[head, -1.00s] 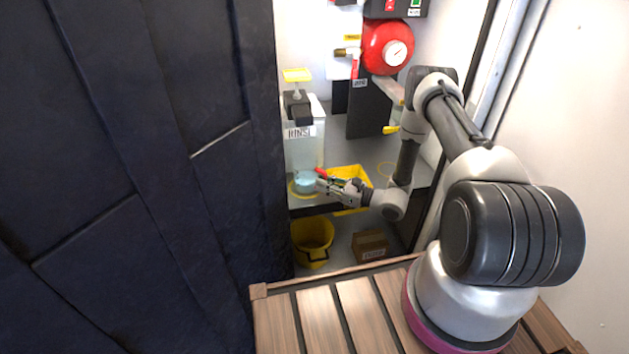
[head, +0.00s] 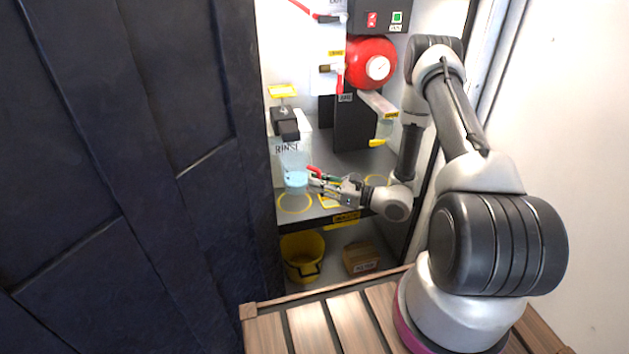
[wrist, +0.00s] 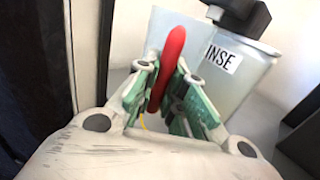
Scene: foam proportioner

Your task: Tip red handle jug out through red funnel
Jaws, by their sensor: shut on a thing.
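The jug (head: 296,178) has a pale blue body and a red handle (head: 314,171). In the head view it is held upright, as far as I can tell, just above a yellow ring marked on the shelf. My gripper (head: 320,181) reaches in from the right and is shut on the red handle. In the wrist view the red handle (wrist: 168,66) stands between the green-padded fingers of my gripper (wrist: 163,92). I cannot make out a red funnel for certain in either view.
A tank labelled RINSE (head: 292,155) stands right behind the jug. A round red vessel with a gauge (head: 371,64) hangs above right. The yellow ring (head: 294,203) on the shelf is bare. A yellow bucket (head: 301,270) and a cardboard box (head: 360,257) sit below. A dark wall (head: 120,180) blocks the left.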

